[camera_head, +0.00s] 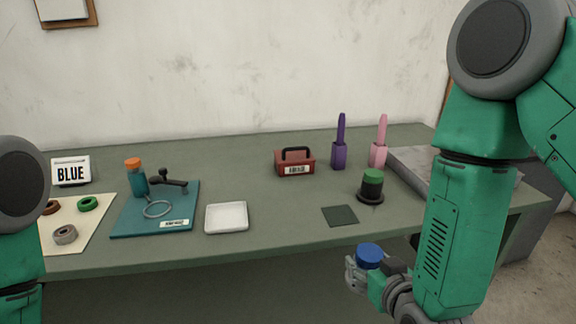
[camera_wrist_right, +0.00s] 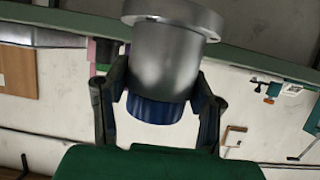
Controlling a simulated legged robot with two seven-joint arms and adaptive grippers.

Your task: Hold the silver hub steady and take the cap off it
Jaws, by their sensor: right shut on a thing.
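The silver hub (camera_wrist_right: 165,60) is a grey metal cylinder with a wide flange at one end, large in the right wrist view. The blue cap (camera_head: 369,254) sits on its other end and also shows in the wrist view (camera_wrist_right: 157,109). My right gripper (camera_head: 370,276) is shut on the hub, with a finger on either side of its body near the cap. It holds the hub in front of the table's front edge. In the head view most of the hub is hidden behind the gripper. Of my left arm only a part shows at the left edge; its gripper is out of view.
The green table (camera_head: 270,220) holds a white tray (camera_head: 227,217), a dark square mat (camera_head: 340,215), a black post with a green top (camera_head: 371,186), a red box (camera_head: 295,163) and a teal board (camera_head: 180,212). A grey tray (camera_head: 420,165) lies at the right.

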